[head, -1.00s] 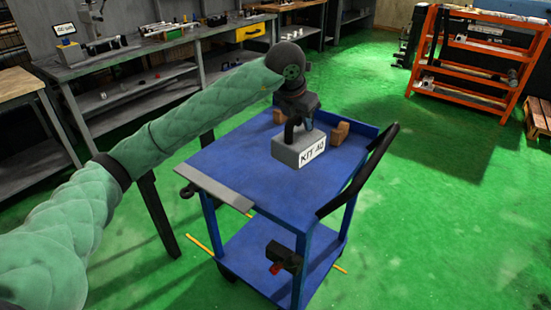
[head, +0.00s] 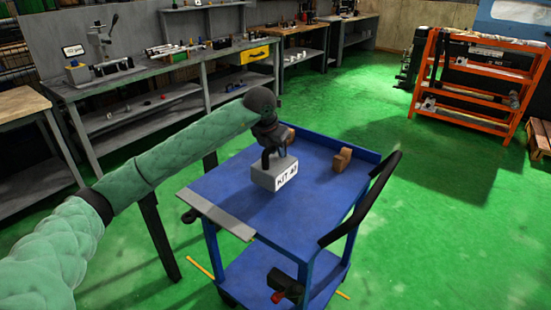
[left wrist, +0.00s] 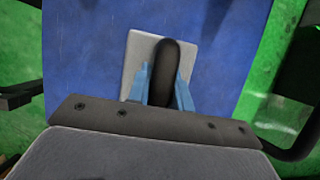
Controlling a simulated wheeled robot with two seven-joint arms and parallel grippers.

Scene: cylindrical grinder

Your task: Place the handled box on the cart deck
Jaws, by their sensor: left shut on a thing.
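The handled box is a small grey block (head: 274,177) with a dark arched handle and a white label starting with "KIT". My left gripper (head: 276,150) is above it, shut on the handle. In the left wrist view, pale blue fingers (left wrist: 166,92) flank the black handle (left wrist: 167,65), and the light grey box top (left wrist: 139,60) shows against blue. The box is over the left-middle part of the blue cart deck (head: 318,195). It looks level; whether its base touches the deck cannot be told.
A brown block (head: 342,160) stands on the deck to the right; another brown piece (head: 291,134) shows behind my gripper. The black cart handle (head: 362,203) rises at the right. A grey plate (head: 215,213) lines the near left edge. Deck right of the box is clear.

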